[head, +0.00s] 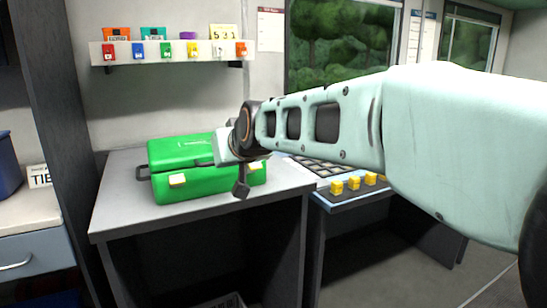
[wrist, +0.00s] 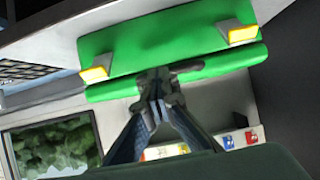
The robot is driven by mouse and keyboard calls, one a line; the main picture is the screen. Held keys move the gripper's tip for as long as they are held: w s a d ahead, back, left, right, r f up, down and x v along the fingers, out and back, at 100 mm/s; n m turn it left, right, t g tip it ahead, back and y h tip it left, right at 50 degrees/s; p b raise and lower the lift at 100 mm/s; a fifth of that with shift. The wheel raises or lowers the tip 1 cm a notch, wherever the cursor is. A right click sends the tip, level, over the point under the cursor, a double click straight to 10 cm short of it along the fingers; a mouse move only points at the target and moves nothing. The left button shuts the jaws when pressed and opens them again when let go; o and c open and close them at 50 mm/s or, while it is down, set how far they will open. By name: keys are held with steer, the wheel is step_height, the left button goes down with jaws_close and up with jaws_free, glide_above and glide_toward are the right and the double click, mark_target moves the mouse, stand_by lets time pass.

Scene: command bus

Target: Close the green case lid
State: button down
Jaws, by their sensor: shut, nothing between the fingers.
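The green case (head: 190,184) stands on the grey table in the head view. Its lid (head: 180,152) lies down over the body, with no wide opening visible; I cannot tell whether it is fully seated. Two yellow latches (head: 178,180) show on its front. My gripper (head: 241,189) is shut and empty, in front of the case's right part, and hides some of it. In the wrist view, turned upside down, the case front (wrist: 160,42) fills the upper middle. My gripper (wrist: 155,78) overlaps the lid strip (wrist: 215,65) there; contact is unclear.
The grey table (head: 110,215) has bare top left of the case. A wall shelf (head: 170,52) with small coloured boxes hangs above. A panel with yellow blocks (head: 354,184) lies right of the table. A dark upright panel stands at the left.

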steer(key=shift+s+f, duration=0.15)
steer(key=shift+f, duration=0.5)
steer(key=shift+r, duration=0.1)
